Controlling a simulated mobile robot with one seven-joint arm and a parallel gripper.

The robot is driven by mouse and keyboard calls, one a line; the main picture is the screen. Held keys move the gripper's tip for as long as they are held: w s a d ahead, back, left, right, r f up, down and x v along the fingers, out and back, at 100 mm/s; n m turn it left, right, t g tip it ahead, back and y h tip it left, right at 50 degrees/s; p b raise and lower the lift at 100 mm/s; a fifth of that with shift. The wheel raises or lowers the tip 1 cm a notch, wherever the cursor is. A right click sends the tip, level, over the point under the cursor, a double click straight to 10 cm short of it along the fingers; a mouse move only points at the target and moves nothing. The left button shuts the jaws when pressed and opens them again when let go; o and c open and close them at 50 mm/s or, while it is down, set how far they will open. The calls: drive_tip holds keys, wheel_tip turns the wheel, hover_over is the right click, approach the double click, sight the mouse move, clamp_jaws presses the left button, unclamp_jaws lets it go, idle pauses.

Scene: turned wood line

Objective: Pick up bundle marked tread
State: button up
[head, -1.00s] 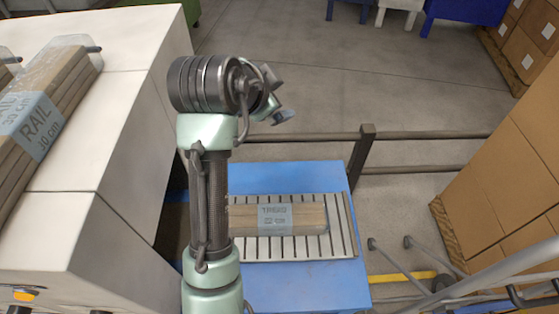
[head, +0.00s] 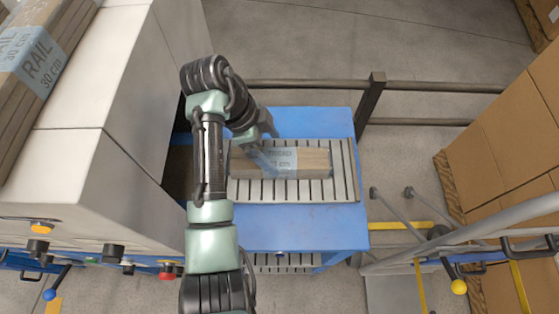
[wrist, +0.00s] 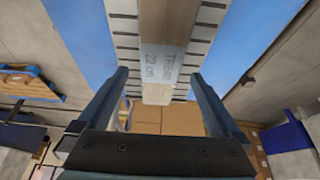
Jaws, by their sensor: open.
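The bundle marked TREAD (head: 310,160) is a stack of light wood pieces with a pale blue printed band. It lies on the slatted top of a blue table in the head view. It also shows in the wrist view (wrist: 162,62), running away between my fingers, its band reading TREAD 22 cm. My gripper (head: 262,138) is above the bundle's left part in the head view, partly hiding it. In the wrist view my gripper (wrist: 162,95) is open, one finger on each side of the bundle, with nothing held.
The blue table (head: 300,225) carries a pale slatted rack (head: 345,185). A large white machine (head: 110,80) stands at the left, with a RAIL bundle (head: 42,65) on it. A dark rail (head: 430,122) runs behind. Cardboard boxes (head: 520,140) are stacked at the right.

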sight(279, 158)
drive_tip(key=p+x, duration=0.1)
drive_tip(key=x, duration=0.4)
drive_tip(key=shift+a+f, duration=0.1)
drive_tip(key=shift+f, duration=0.05)
clamp_jaws()
